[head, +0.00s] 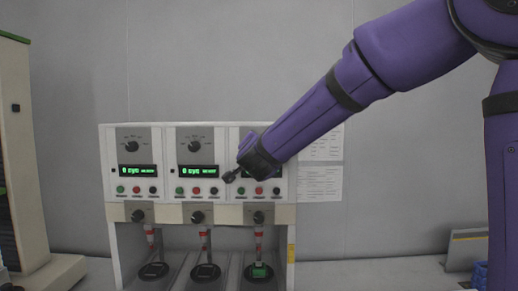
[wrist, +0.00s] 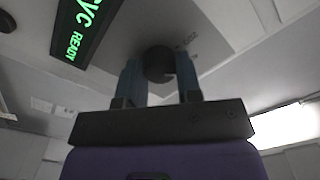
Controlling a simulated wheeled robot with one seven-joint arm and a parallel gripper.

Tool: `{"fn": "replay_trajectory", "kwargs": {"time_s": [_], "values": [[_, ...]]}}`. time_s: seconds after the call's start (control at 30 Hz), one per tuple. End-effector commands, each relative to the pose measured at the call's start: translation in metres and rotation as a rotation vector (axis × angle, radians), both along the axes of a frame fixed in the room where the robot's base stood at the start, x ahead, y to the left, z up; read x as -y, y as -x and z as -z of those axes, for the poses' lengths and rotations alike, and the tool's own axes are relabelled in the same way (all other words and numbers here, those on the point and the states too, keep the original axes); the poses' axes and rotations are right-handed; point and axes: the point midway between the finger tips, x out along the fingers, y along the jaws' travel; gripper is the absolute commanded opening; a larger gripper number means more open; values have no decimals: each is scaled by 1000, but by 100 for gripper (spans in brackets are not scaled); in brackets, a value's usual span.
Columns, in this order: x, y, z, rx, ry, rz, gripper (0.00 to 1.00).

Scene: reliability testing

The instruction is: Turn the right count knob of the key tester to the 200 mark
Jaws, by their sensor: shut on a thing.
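The key tester (head: 196,214) is a white cabinet with three side-by-side stations. The right count knob (wrist: 158,63) is a dark round knob on the grey plate in the wrist view. In the head view it is hidden behind my purple arm. My gripper (wrist: 159,76) has one blue-grey finger on each side of the knob and is shut on it. The knob's pointer cannot be made out. The right station's display (wrist: 78,35) shows green text with "READY".
The left count knob (head: 132,147) and middle count knob (head: 194,147) sit above displays reading "0 cyc". Buttons and lower black knobs line the front below. A green piece (head: 260,271) sits in the right bay. Papers (head: 319,184) hang on the wall at right.

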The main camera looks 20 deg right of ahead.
Motion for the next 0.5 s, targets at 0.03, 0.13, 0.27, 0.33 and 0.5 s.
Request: {"fn": "replay_trajectory", "kwargs": {"time_s": [0.03, 0.13, 0.27, 0.33, 0.5], "values": [[0, 0, 0, -4, 11, 1, 9], [0, 0, 0, -17, 51, 1, 9], [0, 0, 1, -43, 129, 0, 9], [0, 0, 1, -60, 179, 0, 9], [0, 0, 1, -103, 313, 0, 9]]}}
